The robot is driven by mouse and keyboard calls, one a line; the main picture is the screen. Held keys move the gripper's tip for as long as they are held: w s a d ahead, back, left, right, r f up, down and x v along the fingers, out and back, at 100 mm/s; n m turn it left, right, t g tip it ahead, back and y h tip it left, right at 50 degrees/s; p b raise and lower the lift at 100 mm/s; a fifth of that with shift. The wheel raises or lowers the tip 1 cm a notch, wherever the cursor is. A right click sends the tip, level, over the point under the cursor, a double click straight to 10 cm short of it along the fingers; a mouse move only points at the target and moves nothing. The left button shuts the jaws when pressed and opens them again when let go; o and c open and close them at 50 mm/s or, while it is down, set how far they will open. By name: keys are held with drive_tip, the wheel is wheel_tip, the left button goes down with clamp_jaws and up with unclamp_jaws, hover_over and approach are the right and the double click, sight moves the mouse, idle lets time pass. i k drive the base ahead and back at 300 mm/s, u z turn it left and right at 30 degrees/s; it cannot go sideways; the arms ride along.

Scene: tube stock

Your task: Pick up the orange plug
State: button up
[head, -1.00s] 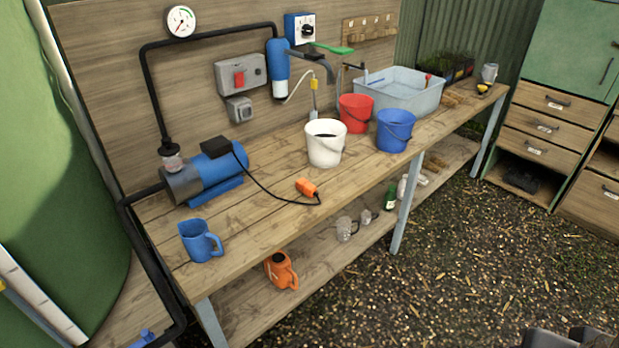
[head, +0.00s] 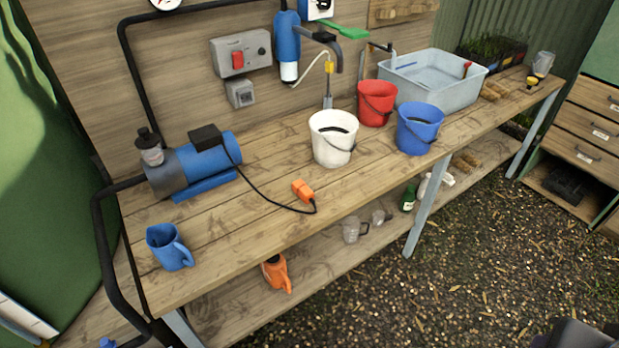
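The orange plug (head: 302,190) lies on the wooden workbench (head: 255,232), near the middle of its top. A black cable runs from the plug and loops back to the blue pump (head: 195,165) at the left. The plug is in front of and left of the white bucket (head: 333,140), apart from it. No gripper fingers show in the head view. Only a dark grey piece, probably part of my arm, shows at the bottom right corner.
A blue jug (head: 168,248) stands at the bench's front left. Red (head: 376,103) and blue (head: 419,130) buckets and a grey basin (head: 440,83) stand to the right. The lower shelf holds an orange watering can (head: 276,272). The boards around the plug are clear.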

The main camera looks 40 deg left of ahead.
sight(300, 188)
drive_tip(key=i, duration=2.6)
drive_tip(key=u, duration=2.6)
